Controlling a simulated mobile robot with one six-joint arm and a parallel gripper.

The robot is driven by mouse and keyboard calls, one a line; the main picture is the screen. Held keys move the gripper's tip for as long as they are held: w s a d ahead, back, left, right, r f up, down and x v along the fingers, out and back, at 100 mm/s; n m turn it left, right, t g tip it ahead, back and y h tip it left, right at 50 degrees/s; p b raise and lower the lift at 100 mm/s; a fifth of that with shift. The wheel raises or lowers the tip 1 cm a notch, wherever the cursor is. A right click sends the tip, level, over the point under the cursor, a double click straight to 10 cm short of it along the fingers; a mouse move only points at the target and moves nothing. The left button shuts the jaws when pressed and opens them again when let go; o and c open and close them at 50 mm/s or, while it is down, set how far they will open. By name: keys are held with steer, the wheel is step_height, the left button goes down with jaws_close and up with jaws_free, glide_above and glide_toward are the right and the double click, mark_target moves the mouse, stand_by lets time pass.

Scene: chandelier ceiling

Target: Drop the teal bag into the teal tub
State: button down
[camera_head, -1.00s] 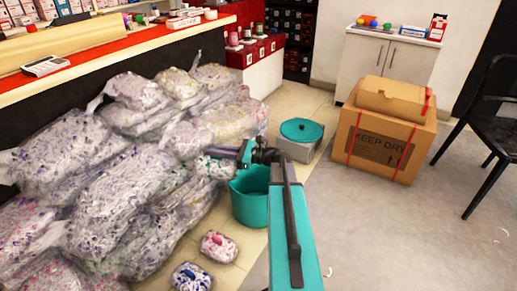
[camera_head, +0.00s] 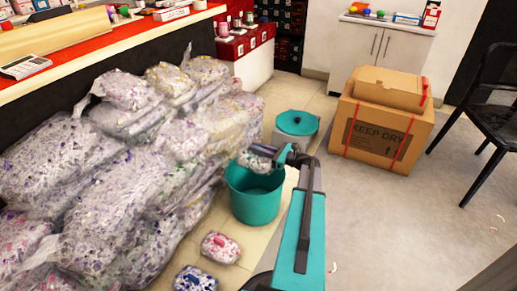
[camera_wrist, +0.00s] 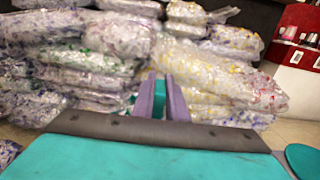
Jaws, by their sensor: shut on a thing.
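The teal bag (camera_head: 255,162), a small clear bag of pale shreds, is held in my gripper (camera_head: 273,154). It hangs above the open mouth of the teal tub (camera_head: 255,205), near the tub's back rim. The tub stands upright on the tiled floor, and the part of its inside that shows looks empty. In the wrist view my gripper's two purple fingers (camera_wrist: 160,98) point at the bag pile. The held bag cannot be made out clearly there.
A large pile of clear shred bags (camera_head: 110,180) rises left of the tub. A small red bag (camera_head: 220,247) and a small blue bag (camera_head: 195,279) lie in front. A grey bin with a teal lid (camera_head: 297,123) stands behind. Cardboard boxes (camera_head: 382,125) stand right.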

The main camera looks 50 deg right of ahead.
mark_target(259, 158)
steer(key=shift+s+d, duration=0.2)
steer(key=shift+f, duration=0.1)
steer(key=shift+s+d+f+b, duration=0.1)
steer(key=shift+f+b, duration=0.35)
steer(key=shift+b, duration=0.05)
steer(key=shift+f+b, duration=2.25)
steer(key=shift+f, duration=0.15)
steer(key=c, duration=1.7)
jaws_free()
